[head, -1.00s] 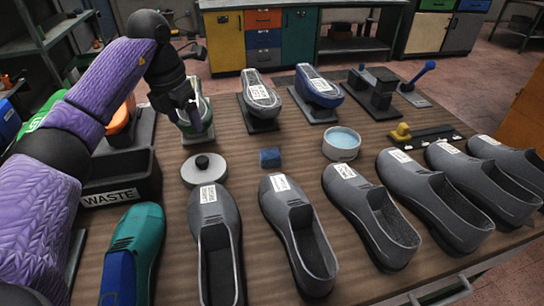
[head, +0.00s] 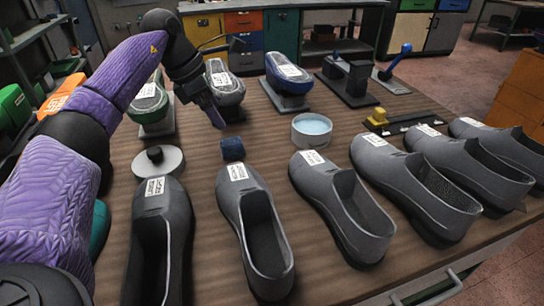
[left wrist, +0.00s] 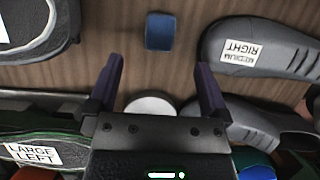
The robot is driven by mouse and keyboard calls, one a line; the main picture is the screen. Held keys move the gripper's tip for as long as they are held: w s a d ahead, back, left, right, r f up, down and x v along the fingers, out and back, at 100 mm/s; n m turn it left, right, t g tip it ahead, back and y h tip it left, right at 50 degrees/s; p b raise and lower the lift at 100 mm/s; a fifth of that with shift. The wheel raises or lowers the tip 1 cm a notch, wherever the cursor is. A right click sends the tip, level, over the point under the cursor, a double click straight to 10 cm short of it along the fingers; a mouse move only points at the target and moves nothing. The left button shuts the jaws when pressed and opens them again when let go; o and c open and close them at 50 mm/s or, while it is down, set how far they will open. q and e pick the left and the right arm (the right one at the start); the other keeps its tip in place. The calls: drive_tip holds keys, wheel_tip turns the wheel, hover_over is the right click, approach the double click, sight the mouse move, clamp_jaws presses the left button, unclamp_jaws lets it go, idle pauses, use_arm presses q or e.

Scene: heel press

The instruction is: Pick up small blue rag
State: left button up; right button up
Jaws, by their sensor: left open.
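In the left wrist view the rag (left wrist: 160,31) is a dark blue block ahead of the fingertips, near the top edge. My left gripper (head: 218,112) hangs above the table, just behind the rag and apart from it. In the left wrist view its two purple fingers (left wrist: 159,75) are spread with nothing between them touching. My right gripper is not in view.
Several grey shoes (head: 255,235) line the front. Shoe forms (head: 288,80) stand behind. Bare tabletop surrounds the rag.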

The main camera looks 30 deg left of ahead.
sight(230, 141)
use_arm(q)
drive_tip(key=b+x, duration=0.1)
drive_tip(key=x, duration=0.2)
drive_tip(key=b+x, duration=0.2)
drive_tip(key=x, duration=0.1)
drive_tip(key=s+b+x, duration=0.1)
drive_tip(key=x, duration=0.2)
drive_tip(key=shift+a+f, duration=0.3)
drive_tip(key=shift+w+d+f, duration=0.1)
drive_tip(key=shift+w+f, duration=0.05)
drive_tip(key=shift+f, duration=0.05)
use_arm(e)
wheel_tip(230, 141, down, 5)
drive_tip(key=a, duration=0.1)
use_arm(q)
drive_tip(key=shift+r, duration=0.15)
drive_tip(key=shift+c, duration=0.3)
drive_tip(key=c, duration=1.2)
wheel_tip(230, 141, up, 10)
drive_tip(key=p, duration=0.4)
drive_tip(key=shift+r+p, duration=0.1)
drive_tip(key=shift+p, duration=0.2)
drive_tip(key=shift+c, duration=0.2)
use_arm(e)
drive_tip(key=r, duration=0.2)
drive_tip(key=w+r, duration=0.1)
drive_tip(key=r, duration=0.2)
